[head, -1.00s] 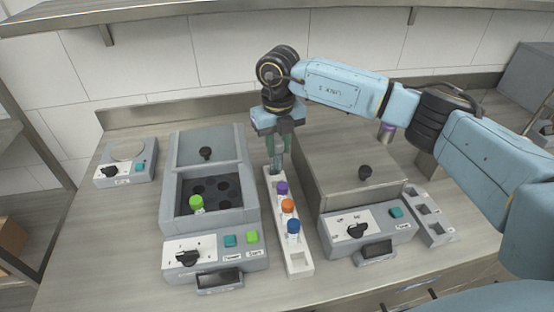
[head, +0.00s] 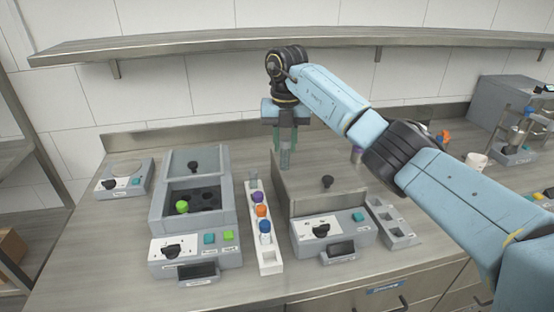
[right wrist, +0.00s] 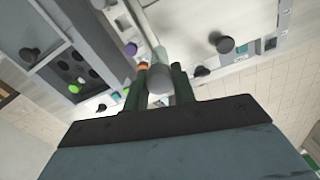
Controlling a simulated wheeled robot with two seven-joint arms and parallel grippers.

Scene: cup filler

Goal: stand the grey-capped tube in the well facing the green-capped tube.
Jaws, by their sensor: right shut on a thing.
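My right gripper (head: 285,160) is shut on the grey-capped tube, whose rounded grey cap (right wrist: 158,80) shows between the fingers in the right wrist view. The green-capped tube (head: 182,207) stands in a well at the near left of the dark well block (head: 208,204) in the left machine. Its green cap also shows in the right wrist view (right wrist: 74,88). Other dark wells look empty. My left gripper is not in view.
The white rack (head: 270,256) holds purple (head: 257,197), orange (head: 261,210) and blue (head: 265,226) capped tubes; a small grey shape at its far end is unclear. The left machine's lid (head: 195,160) is raised. The right machine (head: 325,190) is closed, with a black knob.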

